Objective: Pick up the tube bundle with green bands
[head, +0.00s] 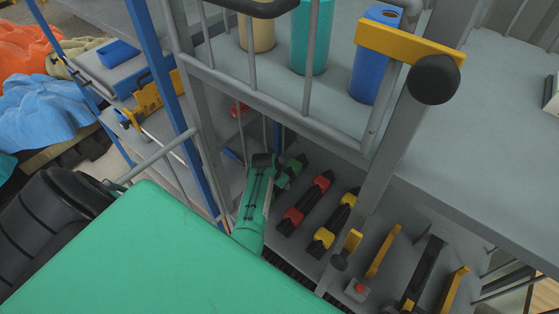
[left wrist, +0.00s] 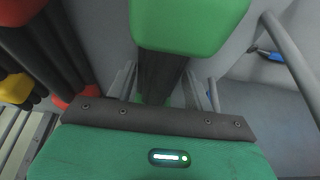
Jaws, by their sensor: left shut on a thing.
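The tube bundle with green bands (head: 296,167) lies on the lower shelf. It has dark tubes, partly hidden by my left gripper in the head view. My left gripper (head: 272,163) reaches down between the bars and is at this bundle. In the left wrist view, the green band (left wrist: 188,24) is large at the top, and the dark tubes run down between the two fingers of my left gripper (left wrist: 162,88). The fingers are shut on the tubes below the band. I cannot tell whether the bundle is off the shelf. My right gripper is not in view.
A red-banded bundle (head: 305,203) and a yellow-banded bundle (head: 335,223) lie beside it to the right. Grey rails (head: 275,108) and a post (head: 385,160) stand close around my arm. Beige, teal (head: 312,38) and blue (head: 372,60) rolls stand on the upper shelf.

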